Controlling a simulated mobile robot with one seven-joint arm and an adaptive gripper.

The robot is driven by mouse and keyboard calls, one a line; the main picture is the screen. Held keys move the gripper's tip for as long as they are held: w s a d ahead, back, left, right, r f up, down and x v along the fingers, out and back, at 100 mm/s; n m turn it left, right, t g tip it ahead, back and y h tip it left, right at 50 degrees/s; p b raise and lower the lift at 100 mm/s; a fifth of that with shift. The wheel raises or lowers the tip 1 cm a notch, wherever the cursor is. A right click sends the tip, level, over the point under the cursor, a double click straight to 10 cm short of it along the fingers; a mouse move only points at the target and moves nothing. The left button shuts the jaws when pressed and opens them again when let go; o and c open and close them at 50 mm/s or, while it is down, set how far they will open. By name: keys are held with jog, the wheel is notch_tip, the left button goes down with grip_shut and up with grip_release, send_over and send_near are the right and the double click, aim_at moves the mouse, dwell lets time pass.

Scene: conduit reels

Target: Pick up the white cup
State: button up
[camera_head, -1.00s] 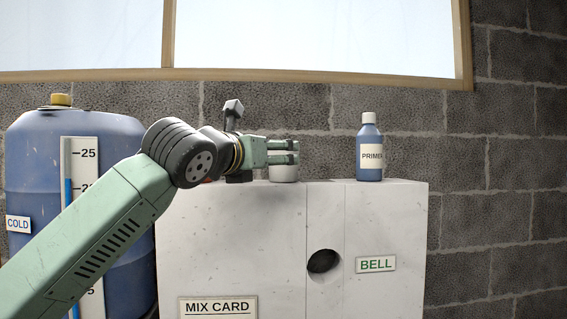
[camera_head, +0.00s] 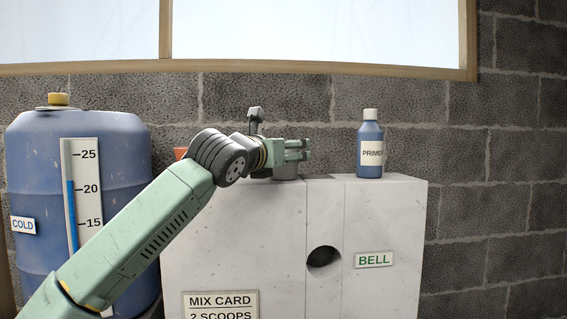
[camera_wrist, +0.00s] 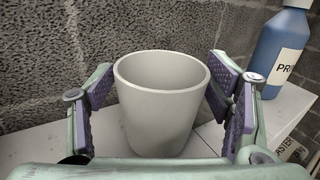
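The white cup (camera_wrist: 163,105) stands upright and empty on top of a white cabinet, large in the middle of the wrist view.
A blue primer bottle (camera_head: 370,150) with a white cap stands to the right on the white cabinet (camera_head: 240,245). A block wall (camera_head: 410,105) rises close behind. A large blue barrel (camera_head: 115,160) stands left, and a small reddish thing (camera_head: 180,153) shows behind my arm.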

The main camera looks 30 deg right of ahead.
jog(key=c, duration=0.9)
jog(key=shift+r, duration=0.2)
